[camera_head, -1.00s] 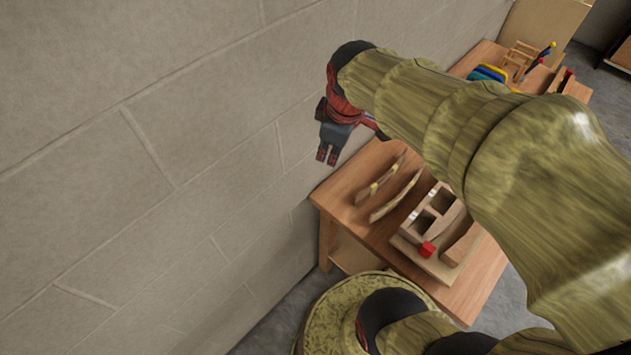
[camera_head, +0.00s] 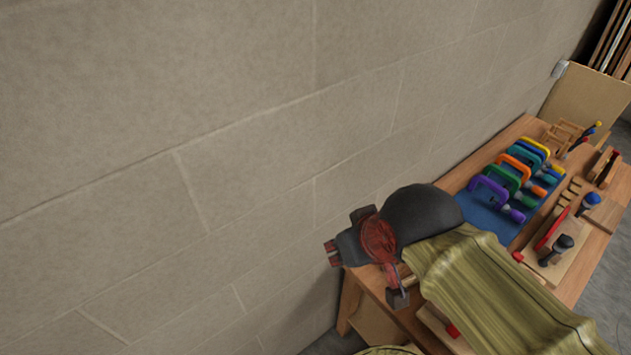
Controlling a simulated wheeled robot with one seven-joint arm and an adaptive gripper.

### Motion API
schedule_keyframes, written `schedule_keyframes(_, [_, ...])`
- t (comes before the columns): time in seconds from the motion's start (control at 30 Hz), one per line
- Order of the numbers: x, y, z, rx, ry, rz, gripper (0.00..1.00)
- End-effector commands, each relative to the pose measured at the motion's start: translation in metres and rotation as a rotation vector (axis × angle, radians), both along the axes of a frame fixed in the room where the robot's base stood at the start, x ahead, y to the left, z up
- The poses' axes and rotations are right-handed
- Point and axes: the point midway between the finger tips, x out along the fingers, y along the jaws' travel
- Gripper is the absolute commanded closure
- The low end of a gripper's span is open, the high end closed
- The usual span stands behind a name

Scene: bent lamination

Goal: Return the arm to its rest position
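My arm (camera_head: 490,290) shows at the lower right, with a yellow-green grained cover and a dark rounded wrist. My gripper (camera_head: 331,254) is at its left end, pointing left toward the block wall, beyond the left end of the workbench. The red-tipped fingers look small and close together, and I cannot tell whether they are open or shut. Nothing shows between them. My arm hides much of the near part of the bench.
The wooden workbench (camera_head: 455,182) runs along the block wall (camera_head: 250,130). Several coloured clamps (camera_head: 490,189) lie on a blue mat (camera_head: 478,215). A board with a red strip and dark-knobbed tools (camera_head: 562,243) lies right of them. A tan panel (camera_head: 585,100) stands at the far end.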

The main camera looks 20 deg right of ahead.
Motion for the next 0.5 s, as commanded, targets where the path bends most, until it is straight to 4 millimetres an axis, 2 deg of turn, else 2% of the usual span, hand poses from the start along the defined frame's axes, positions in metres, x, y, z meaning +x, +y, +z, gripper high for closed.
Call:
schedule_keyframes(0.4, [0.0,0.0,-0.081,0.0,0.001,0.001,0.73])
schedule_keyframes(0.5, [0.0,0.0,-0.089,0.0,0.001,0.001,0.73])
